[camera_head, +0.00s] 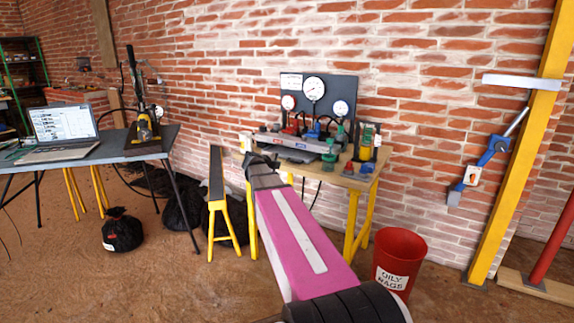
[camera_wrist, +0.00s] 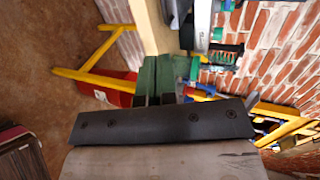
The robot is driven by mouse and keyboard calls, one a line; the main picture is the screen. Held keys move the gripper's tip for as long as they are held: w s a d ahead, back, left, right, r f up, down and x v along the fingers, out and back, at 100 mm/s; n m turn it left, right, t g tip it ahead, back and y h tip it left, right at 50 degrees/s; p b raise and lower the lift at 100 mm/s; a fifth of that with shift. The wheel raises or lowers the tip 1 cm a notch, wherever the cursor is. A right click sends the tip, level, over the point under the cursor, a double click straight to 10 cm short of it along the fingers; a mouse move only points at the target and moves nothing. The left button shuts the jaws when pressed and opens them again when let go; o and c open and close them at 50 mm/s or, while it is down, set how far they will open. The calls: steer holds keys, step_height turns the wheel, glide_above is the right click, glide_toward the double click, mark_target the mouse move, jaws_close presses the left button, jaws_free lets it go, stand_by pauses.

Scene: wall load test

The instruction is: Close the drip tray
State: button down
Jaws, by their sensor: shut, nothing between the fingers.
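A grey, flat, tray-like part (camera_head: 290,153) juts toward me at the front of the valve assembly on the wooden bench; I take it to be the drip tray. How far it is pulled out is hard to tell. My pink arm reaches up to the bench, and my gripper (camera_head: 262,160) is at its front left, left of the tray. In the wrist view the dark green fingers of my gripper (camera_wrist: 154,82) are together and empty. A grey metal part (camera_wrist: 202,28), possibly the tray, shows beyond them. I cannot tell whether the fingers touch anything.
The bench (camera_head: 340,178) carries a gauge panel (camera_head: 315,105) with several gauges and valves. A red rag bin (camera_head: 399,260) stands at its right front. A yellow-legged trestle (camera_head: 217,190) stands left. A yellow post (camera_head: 520,150) is far right. The floor in front is mostly clear.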

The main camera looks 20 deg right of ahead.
steer(key=r+y, duration=0.1)
glide_toward(296, 160)
steer(key=f, duration=0.1)
steer(key=w, duration=0.1)
steer(key=f, duration=0.1)
steer(key=shift+w+d+f+g, duration=0.15)
steer(key=shift+d+f+g, duration=0.15)
steer(key=shift+d+f, duration=0.1)
steer(key=shift+w+d+f, duration=0.1)
steer(key=shift+w+d, duration=0.3)
steer(key=shift+d, duration=0.1)
steer(key=w+d, duration=0.2)
steer(key=d, duration=0.1)
steer(key=shift+w+d, duration=0.1)
steer(key=shift+w, duration=0.15)
